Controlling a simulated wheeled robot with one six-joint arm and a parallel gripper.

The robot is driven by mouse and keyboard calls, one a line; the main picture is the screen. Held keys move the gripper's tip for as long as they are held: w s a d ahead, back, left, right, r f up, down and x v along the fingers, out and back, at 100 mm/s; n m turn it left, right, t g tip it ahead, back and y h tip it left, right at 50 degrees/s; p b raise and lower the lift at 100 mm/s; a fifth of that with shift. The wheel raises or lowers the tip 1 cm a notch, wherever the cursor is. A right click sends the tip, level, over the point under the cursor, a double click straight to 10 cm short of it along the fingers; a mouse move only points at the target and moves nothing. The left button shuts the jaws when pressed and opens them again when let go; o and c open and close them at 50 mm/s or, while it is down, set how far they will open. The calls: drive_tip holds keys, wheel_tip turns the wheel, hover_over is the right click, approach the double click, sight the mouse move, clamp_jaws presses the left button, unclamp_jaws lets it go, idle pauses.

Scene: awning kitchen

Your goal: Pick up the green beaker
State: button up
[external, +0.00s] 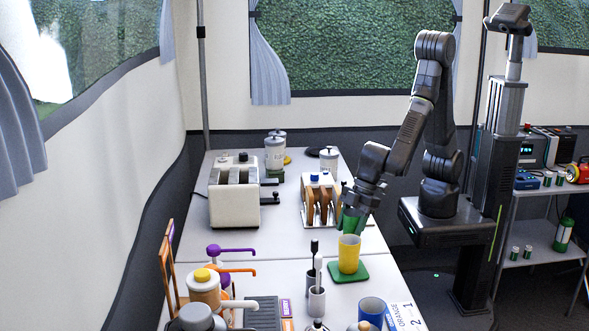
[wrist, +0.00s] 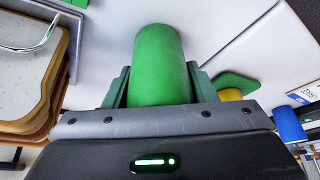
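The green beaker (wrist: 160,60) stands out in the wrist view, between the two dark green fingers of my gripper (wrist: 160,82). Both fingers lie flush against its sides, so my gripper looks shut on it. In the external view my gripper (external: 355,198) points down over the table, and the green beaker (external: 351,222) shows partly below it, just behind the yellow cup. I cannot tell whether the beaker touches the table.
A yellow cup (external: 349,254) stands on a green coaster (external: 362,273) close in front. A rack with brown slices (external: 319,205) is just left of my gripper. A blue cup (external: 372,311) and a white toaster (external: 235,198) are also on the table (external: 190,243).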

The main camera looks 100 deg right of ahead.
drive_tip(key=c, duration=0.4)
